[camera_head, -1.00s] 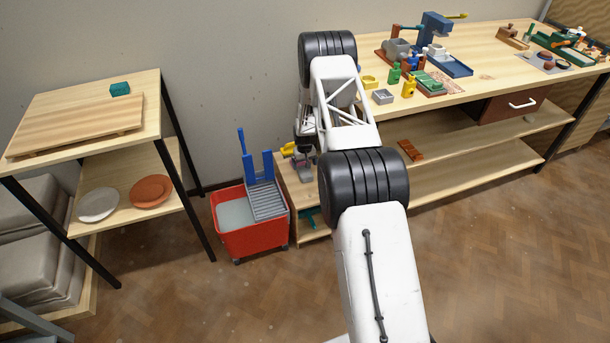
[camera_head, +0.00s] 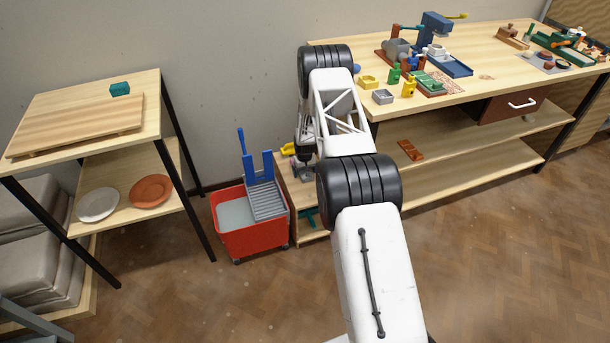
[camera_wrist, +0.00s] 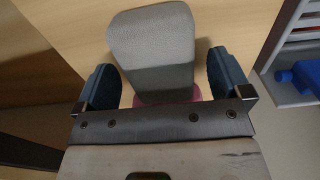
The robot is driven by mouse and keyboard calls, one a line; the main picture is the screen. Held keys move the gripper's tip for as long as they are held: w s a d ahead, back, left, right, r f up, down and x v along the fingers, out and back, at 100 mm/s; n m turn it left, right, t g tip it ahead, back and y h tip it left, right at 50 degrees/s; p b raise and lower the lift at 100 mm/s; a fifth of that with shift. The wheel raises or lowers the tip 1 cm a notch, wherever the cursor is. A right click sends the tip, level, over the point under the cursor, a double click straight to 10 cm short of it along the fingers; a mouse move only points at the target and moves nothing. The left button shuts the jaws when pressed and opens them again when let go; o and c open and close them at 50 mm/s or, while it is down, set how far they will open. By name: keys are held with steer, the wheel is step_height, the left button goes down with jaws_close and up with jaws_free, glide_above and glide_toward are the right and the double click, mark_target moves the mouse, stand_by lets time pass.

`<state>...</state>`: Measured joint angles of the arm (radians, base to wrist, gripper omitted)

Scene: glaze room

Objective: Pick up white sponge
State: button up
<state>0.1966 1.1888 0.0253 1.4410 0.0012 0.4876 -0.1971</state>
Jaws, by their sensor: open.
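In the wrist view, a pale grey-white block (camera_wrist: 152,42), which looks like the white sponge, stands on a light wooden surface. My gripper (camera_wrist: 163,75) is open, with one dark finger on each side of the block. Small gaps seem to show between the fingers and the block. A pink piece shows at the block's near end, mostly hidden by the gripper's bar. In the head view, my gripper (camera_head: 303,170) is low at the left end of the wooden bench, over a low shelf. The block cannot be made out there.
The wooden bench (camera_head: 480,72) rises to the right, with tools on top. A shelf unit with plates stands left.

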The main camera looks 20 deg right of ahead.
stand_by(0.5)
steer(key=c, duration=1.1)
steer(key=shift+o, duration=0.2)
steer(key=shift+r, duration=0.25)
steer(key=shift+w+r, duration=0.1)
steer(key=shift+r, duration=1)
steer(key=s+a, duration=0.1)
steer(key=s, duration=0.4)
steer(key=s+a+r, duration=0.1)
steer(key=s, duration=0.4)
steer(key=s+a+r, duration=0.1)
steer(key=s, duration=0.4)
steer(key=shift+s+r, duration=0.2)
steer(key=shift+s, duration=0.2)
